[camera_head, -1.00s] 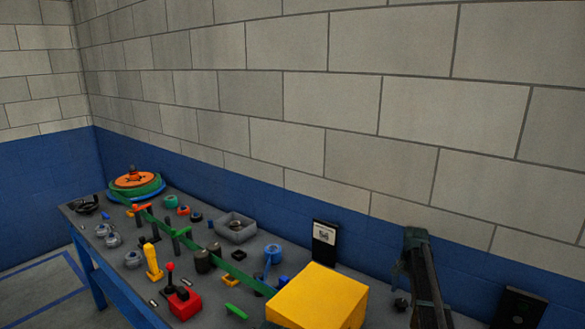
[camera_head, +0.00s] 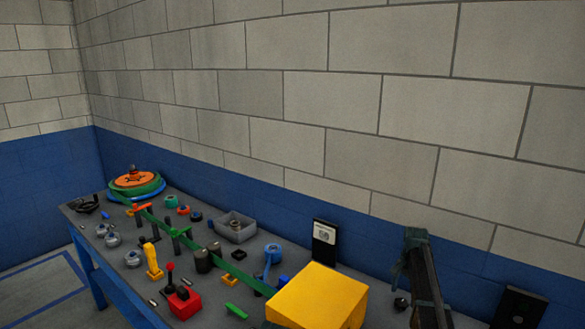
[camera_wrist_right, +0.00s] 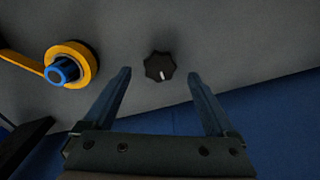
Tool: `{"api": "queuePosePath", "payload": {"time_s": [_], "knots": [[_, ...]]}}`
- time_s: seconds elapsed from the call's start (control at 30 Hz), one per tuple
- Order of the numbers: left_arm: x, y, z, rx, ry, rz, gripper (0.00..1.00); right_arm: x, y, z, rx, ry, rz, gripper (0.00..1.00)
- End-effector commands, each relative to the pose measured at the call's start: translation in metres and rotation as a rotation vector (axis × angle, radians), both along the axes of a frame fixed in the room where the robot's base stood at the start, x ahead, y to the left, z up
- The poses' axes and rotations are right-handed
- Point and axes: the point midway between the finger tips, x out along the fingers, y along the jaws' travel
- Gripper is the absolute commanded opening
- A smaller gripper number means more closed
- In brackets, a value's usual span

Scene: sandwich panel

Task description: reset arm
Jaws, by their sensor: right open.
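My right gripper (camera_head: 412,262) is in the lower right of the head view, dark and partly seen, above the right part of the workbench. In the right wrist view, my right gripper (camera_wrist_right: 160,88) has its two bluish fingers wide apart with nothing held between them. A black lobed knob (camera_wrist_right: 159,67) with a white mark lies beyond the fingertips, apart from them. A small dark knob (camera_head: 400,304) shows beside the arm in the head view. My left gripper is not in view.
The grey bench (camera_head: 200,282) carries several parts: a large yellow box (camera_head: 318,296), a red joystick base (camera_head: 185,304), a grey tray (camera_head: 236,238) and a green bar (camera_head: 240,275). A yellow ring with blue centre (camera_wrist_right: 67,67) sits left of my fingers. A block wall stands behind.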

Motion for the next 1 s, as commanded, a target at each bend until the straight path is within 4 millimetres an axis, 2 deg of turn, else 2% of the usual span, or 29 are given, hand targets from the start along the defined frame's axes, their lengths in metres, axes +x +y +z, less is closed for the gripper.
{"api": "queuePosePath", "payload": {"time_s": [0.03,0.6,0.93,1.0], "knots": [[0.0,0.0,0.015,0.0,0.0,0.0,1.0,0.0,0.0,0.015,0.0,0.0,0.0,0.91],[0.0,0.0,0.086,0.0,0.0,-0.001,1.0,0.0,0.0,0.086,0.0,0.0,0.0,0.91],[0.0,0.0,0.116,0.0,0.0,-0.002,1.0,0.0,0.0,0.116,0.0,0.0,-0.001,0.91],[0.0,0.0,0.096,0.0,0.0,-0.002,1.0,0.0,0.0,0.096,0.0,0.0,-0.001,0.91]]}}
